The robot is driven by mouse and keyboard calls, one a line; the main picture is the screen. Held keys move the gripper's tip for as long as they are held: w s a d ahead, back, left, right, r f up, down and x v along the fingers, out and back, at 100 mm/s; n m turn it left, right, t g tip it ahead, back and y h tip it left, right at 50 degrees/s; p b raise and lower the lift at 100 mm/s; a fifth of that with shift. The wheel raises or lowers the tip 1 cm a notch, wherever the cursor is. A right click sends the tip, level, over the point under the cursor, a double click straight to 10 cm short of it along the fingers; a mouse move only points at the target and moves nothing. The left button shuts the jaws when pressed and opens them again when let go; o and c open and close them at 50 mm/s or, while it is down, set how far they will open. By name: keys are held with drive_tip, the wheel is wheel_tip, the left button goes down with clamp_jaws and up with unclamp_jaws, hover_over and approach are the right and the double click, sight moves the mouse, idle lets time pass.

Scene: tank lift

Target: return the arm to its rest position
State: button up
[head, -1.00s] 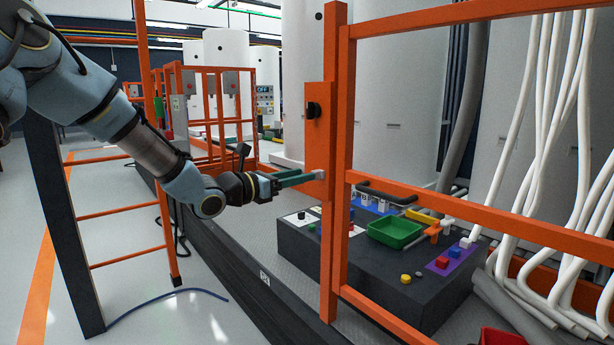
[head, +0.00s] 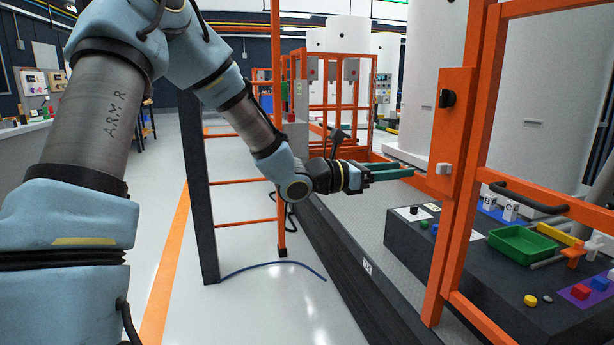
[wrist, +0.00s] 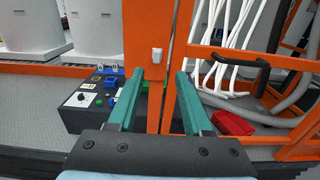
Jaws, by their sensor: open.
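My gripper (head: 395,172) is in the middle of the head view, at the end of my outstretched arm. Its green fingers point right towards the orange gate post plate (head: 452,130), which carries a black knob and a small white block (head: 443,168). In the wrist view the two fingers (wrist: 158,88) stand apart with nothing between them. The white block also shows in the wrist view (wrist: 157,55), beyond the fingertips. The gripper appears apart from the gate.
An orange gate frame with a dark handle (head: 528,197) stands at the right. Behind it a dark bench (head: 455,262) holds a green tray (head: 522,243) and coloured blocks. An orange ladder (head: 240,180) stands behind my arm. The white floor (head: 250,310) has a blue hose lying on it.

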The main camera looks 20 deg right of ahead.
drive_tip(key=s+a+f+m+g+y, duration=0.2)
drive_tip(key=s+a+f+m+y, duration=0.2)
drive_tip(key=a+f+m+y, duration=0.55)
drive_tip(key=a+f+m+t+y, duration=0.1)
drive_tip(key=a+f+m+y, duration=0.2)
drive_tip(key=a, duration=1)
drive_tip(key=a+f+m+t+y, duration=0.1)
drive_tip(key=a+f+m+y, duration=0.15)
drive_tip(key=a, duration=1.05)
drive_tip(key=w+a+m+t+y, duration=0.2)
drive_tip(key=a+m+t+y, duration=0.1)
drive_tip(key=a, duration=0.9)
wheel_tip(320, 180, up, 14)
drive_tip(key=p, duration=1.3)
drive_tip(key=shift+s+d+m+p, duration=0.2)
drive_tip(key=shift+m+p, duration=0.1)
drive_tip(key=shift+p, duration=0.1)
